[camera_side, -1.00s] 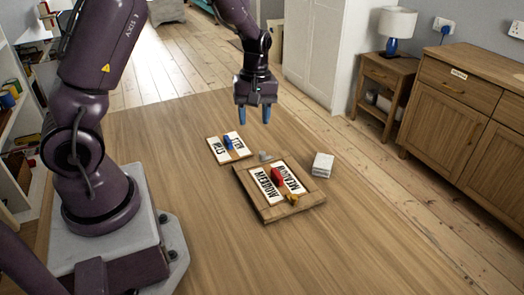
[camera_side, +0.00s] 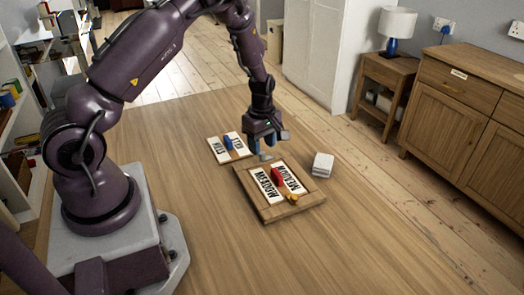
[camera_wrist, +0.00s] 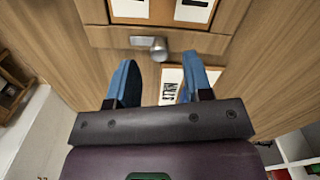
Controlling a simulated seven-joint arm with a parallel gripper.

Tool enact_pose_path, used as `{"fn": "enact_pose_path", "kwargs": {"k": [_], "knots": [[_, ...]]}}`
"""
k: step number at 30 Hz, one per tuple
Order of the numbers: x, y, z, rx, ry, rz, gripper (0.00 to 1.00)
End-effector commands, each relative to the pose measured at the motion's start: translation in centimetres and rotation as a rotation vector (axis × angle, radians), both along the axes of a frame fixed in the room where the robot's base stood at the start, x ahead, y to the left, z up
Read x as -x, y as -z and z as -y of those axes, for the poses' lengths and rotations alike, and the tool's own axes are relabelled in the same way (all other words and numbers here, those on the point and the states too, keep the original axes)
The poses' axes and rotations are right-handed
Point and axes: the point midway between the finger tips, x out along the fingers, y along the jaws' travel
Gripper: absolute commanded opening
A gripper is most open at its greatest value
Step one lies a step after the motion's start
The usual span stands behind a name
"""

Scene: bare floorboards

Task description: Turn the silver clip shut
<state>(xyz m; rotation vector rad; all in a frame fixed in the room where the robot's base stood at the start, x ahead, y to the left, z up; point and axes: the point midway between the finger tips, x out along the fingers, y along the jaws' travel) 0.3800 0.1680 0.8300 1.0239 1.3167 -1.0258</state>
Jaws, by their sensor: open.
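The silver clip (camera_side: 266,156) is a small grey piece at the far edge of a wooden frame (camera_side: 306,204). In the wrist view the clip (camera_wrist: 143,41) shows a flat bar pointing left from a rounded knob, lying roughly along the frame's edge (camera_wrist: 200,43). The frame holds two white lettered panels with a red handle (camera_side: 276,177) between them. A brass-coloured clip (camera_side: 292,197) sits at its near edge. My gripper (camera_side: 267,144) is open and empty, low above the silver clip. Its blue fingers (camera_wrist: 159,62) stand apart, with the knob between and ahead of their tips.
A smaller lettered board with a blue handle (camera_side: 228,142) lies left of the frame, close to my gripper. A white stack (camera_side: 322,164) stands to the right. The near part of the wooden surface (camera_side: 330,250) is clear. A cabinet (camera_side: 465,120) stands far right.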

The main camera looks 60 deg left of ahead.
Motion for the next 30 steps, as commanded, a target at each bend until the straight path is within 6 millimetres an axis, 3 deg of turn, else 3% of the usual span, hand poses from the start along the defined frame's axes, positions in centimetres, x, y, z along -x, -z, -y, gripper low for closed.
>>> {"fn": "enact_pose_path", "kwargs": {"k": [6,17,23,30], "knots": [[0.0,2.4,0.0,0.000,0.000,0.001,0.46],[0.0,2.9,0.0,0.000,0.001,0.001,0.46],[0.0,2.9,0.0,0.000,0.001,0.001,0.00],[0.0,2.8,0.0,0.000,0.012,0.001,0.00]]}}
